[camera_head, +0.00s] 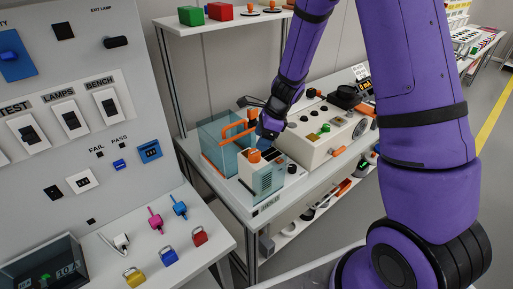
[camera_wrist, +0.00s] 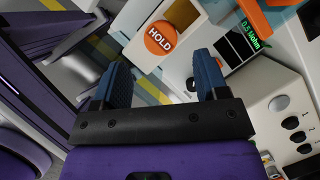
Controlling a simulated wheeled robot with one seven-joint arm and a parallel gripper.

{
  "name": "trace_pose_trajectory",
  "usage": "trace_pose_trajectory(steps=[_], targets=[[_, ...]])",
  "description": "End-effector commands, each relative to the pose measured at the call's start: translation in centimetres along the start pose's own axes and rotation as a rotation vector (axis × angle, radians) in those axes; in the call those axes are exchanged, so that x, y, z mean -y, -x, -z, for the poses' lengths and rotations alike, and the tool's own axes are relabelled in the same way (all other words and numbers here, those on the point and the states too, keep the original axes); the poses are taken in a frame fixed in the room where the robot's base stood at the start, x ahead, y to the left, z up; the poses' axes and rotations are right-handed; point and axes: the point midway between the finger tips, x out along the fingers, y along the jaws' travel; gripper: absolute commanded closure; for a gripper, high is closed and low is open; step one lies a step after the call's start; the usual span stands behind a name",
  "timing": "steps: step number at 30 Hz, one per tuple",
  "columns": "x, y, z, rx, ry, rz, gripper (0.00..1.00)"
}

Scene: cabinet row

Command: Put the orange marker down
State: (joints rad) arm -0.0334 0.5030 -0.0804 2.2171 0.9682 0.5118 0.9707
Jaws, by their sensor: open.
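The orange marker (camera_wrist: 160,38) is a round disc with "HOLD" written in white. In the wrist view it lies on or against a white surface, just beyond my fingertips.
A cream control unit (camera_head: 320,135) with knobs stands to the right. A shelf (camera_head: 225,22) with green and red boxes is above. Padlocks (camera_head: 168,257) lie on the near panel's ledge.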

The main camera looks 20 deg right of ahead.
Motion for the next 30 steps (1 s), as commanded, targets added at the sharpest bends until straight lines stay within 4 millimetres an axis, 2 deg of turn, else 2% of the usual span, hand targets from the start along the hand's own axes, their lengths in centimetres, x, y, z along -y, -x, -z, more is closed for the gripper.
trace_pose_trajectory(steps=[3,7,17,20,23,30], targets=[[0.0,2.2,-0.1,0.001,0.001,0.002,0.33],[0.0,4.0,-0.1,0.001,0.001,0.002,0.33],[-0.1,5.6,-0.1,0.001,0.009,0.001,0.33],[-0.5,6.8,-0.6,0.005,0.066,0.009,0.33],[-1.6,9.3,-1.5,0.008,0.186,0.023,0.33],[-6.0,16.6,-3.4,-0.015,0.585,0.068,0.33]])
